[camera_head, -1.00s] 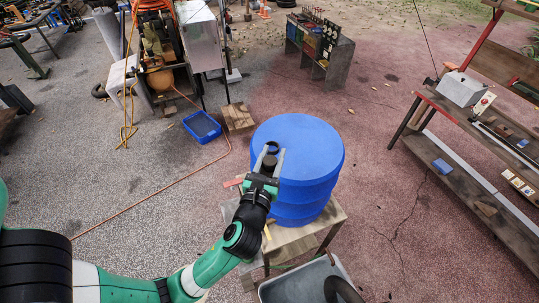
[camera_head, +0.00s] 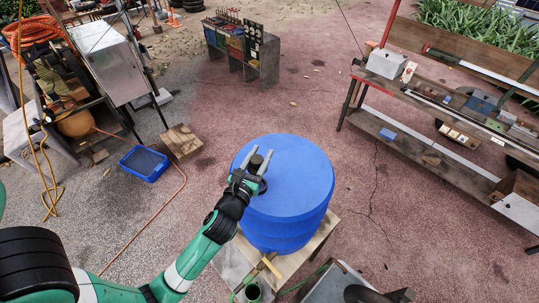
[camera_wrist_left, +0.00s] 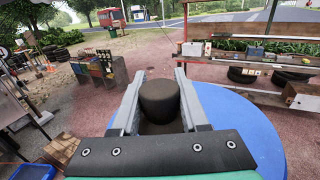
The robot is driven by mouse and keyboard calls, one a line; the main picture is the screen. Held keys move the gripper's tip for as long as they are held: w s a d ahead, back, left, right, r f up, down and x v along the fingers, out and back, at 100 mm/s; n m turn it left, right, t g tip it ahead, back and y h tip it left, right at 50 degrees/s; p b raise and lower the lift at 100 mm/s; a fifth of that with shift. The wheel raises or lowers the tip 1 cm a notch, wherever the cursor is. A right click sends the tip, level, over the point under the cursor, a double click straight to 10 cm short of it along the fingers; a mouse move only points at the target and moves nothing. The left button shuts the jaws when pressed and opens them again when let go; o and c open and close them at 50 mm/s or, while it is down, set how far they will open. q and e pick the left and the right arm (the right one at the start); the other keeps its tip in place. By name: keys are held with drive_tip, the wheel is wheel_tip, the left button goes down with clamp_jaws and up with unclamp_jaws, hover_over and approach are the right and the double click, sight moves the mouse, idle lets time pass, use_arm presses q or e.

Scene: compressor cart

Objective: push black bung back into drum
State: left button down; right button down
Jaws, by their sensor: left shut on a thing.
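The blue drum (camera_head: 305,195) stands upright on a wooden stand, its flat top facing up. My left gripper (camera_head: 257,160) is over the left part of the drum top, shut on the black bung (camera_head: 256,163). In the left wrist view the bung (camera_wrist_left: 159,101) sits upright between the two grey fingers (camera_wrist_left: 159,92), with the drum top (camera_wrist_left: 245,125) behind and to the right. A dark round rim (camera_head: 263,187) shows on the drum top beside the gripper, partly hidden by it. I cannot tell how high the bung is above the drum. My right gripper is not in view.
A blue tray (camera_head: 144,163) and a wooden block (camera_head: 182,141) lie on the ground to the left. A shelved bench (camera_head: 430,150) with tools stands at the right. A low rack (camera_head: 243,50) is at the back. Open ground surrounds the stand's far side.

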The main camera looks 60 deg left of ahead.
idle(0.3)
use_arm(q)
wheel_tip(320, 180, down, 6)
drive_tip(key=b, duration=0.4)
drive_tip(key=shift+r, duration=0.15)
drive_tip(key=shift+p, duration=0.55)
idle(1.5)
drive_tip(key=shift+f+b, duration=1.35)
drive_tip(key=shift+f, duration=0.35)
drive_tip(key=shift+c, duration=1.7)
unclamp_jaws()
